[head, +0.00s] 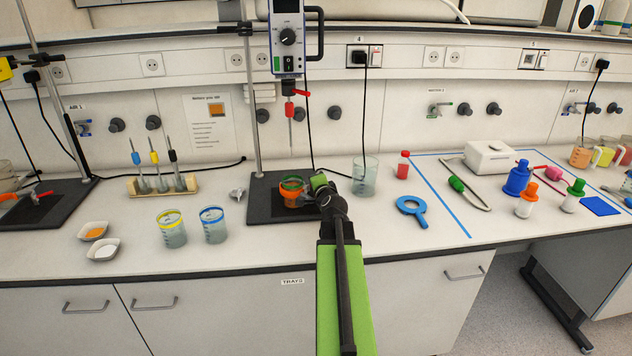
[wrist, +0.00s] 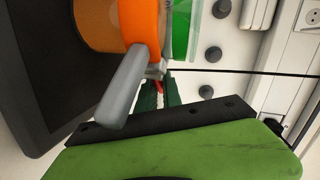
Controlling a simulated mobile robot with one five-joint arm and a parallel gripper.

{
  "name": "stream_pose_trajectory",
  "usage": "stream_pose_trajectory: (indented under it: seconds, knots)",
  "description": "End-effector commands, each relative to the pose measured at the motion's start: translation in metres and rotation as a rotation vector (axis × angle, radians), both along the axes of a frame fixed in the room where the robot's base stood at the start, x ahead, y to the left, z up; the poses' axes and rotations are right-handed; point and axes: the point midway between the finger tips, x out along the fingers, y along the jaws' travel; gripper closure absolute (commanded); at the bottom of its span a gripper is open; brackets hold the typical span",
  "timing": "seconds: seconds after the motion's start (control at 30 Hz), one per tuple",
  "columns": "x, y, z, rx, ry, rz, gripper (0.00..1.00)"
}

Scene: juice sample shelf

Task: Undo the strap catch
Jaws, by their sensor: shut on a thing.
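An orange strap (head: 290,198) wraps a beaker with a green rim (head: 291,182) on the black stand base. In the wrist view the orange strap (wrist: 112,24) fills the upper left, with the green part (wrist: 181,32) to its right. The strap catch (wrist: 124,86) shows as a grey lever at the strap's right side, its free end slanting down-left, away from the strap. My gripper (head: 319,182) is at the strap's right side. In the wrist view my gripper (wrist: 160,84) is shut on the catch; the lever partly hides the fingers and the exact contact.
A stirrer (head: 287,40) hangs above the strapped beaker on a stand rod. An empty beaker (head: 365,176) stands close right of my gripper. Two beakers, yellow-banded (head: 172,229) and blue-banded (head: 213,224), stand to the left.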

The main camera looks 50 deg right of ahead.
Motion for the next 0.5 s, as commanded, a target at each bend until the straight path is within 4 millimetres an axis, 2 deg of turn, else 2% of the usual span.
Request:
stream_pose_trajectory:
  seconds: [0.43, 0.47, 0.5]
  knots:
    - [-0.0007, 0.0001, -0.001, 0.002, 0.003, -0.01, 1.0]
    - [-0.0007, 0.0001, -0.001, 0.002, 0.003, -0.01, 0.89]
    - [-0.0007, 0.0, -0.001, 0.001, 0.002, -0.011, 0.84]
